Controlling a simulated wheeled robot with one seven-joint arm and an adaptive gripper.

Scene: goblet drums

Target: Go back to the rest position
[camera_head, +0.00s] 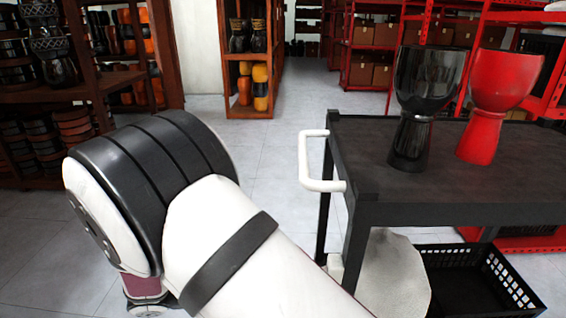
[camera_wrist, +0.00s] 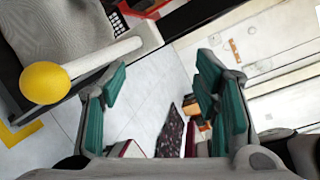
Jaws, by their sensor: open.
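My gripper (camera_wrist: 162,72) shows in the wrist view, with teal pads on its two fingers. The fingers are spread wide with nothing between them; pale floor and distant shelving show through the gap. In the head view my white and black arm fills the lower left and centre, and the gripper itself is hidden. A black goblet drum (camera_head: 424,92) and a red goblet drum (camera_head: 487,105) stand upright side by side on the dark cart top (camera_head: 450,178), apart from my arm.
The cart's white handle (camera_head: 312,160) sticks out left, close to my arm. A black crate (camera_head: 470,285) is on its lower level. Wooden shelves with drums (camera_head: 75,98) stand left, red racks (camera_head: 375,50) behind. The aisle floor (camera_head: 290,108) is clear.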

